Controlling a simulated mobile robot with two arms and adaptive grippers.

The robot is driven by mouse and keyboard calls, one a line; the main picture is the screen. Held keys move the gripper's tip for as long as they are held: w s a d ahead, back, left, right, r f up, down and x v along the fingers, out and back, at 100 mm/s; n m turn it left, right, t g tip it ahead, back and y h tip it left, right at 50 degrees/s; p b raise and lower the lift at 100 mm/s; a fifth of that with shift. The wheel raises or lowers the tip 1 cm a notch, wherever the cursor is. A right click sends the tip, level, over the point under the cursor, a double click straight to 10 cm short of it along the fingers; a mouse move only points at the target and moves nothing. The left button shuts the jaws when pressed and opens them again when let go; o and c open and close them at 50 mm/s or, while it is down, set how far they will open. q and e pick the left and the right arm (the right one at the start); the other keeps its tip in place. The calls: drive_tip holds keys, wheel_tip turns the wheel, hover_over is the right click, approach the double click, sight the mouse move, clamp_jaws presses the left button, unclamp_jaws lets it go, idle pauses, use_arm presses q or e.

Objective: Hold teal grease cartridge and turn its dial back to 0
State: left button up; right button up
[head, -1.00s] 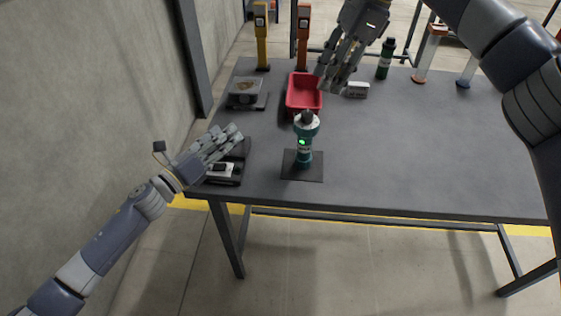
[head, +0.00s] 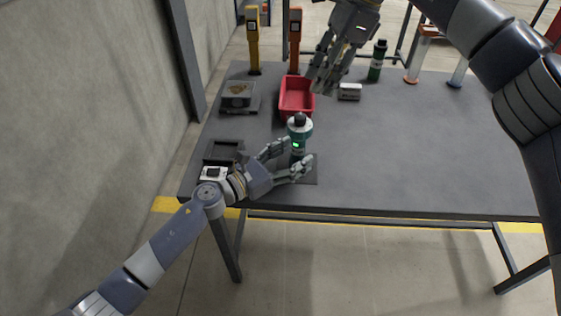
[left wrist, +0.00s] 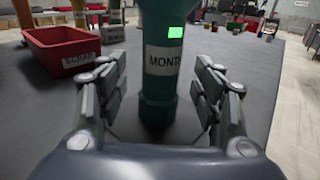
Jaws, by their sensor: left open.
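The teal grease cartridge (head: 298,146) stands upright on a dark square mat (head: 307,178) near the table's front left. It has a dark dial (head: 299,119) on top and a lit green display. In the left wrist view the cartridge (left wrist: 161,90) stands between my open fingers, with a label on its body; its dial is out of that view. My left gripper (head: 289,159) is open, with its fingers on either side of the cartridge's lower part. No clear contact shows. My right gripper (head: 322,82) hovers behind and above the cartridge, near the red bin; its finger opening is unclear.
A red bin (head: 284,103) stands behind the cartridge, with a small white-labelled box (head: 349,91) to its right. A dark green bottle (head: 376,62) stands farther back. A dark tray (head: 222,151) lies left of the cartridge. The table's right side is clear.

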sight(300, 115)
use_arm(q)
drive_tip(key=shift+x, duration=1)
drive_tip(key=shift+c, duration=0.2)
drive_tip(key=c, duration=1.3)
drive_tip(key=o, duration=0.5)
clamp_jaws()
use_arm(e)
drive_tip(key=shift+o, duration=1.4)
drive_tip(key=shift+a, duration=0.1)
use_arm(q)
drive_tip(key=shift+a, duration=0.1)
use_arm(e)
drive_tip(key=a+r+n+h, duration=0.3)
drive_tip(key=a+n+h, duration=0.1)
drive_tip(key=n, duration=0.2)
drive_tip(key=shift+t, duration=0.3)
drive_tip(key=f, duration=1.2)
drive_tip(key=shift+s+f, duration=0.1)
drive_tip(key=shift+s, duration=0.2)
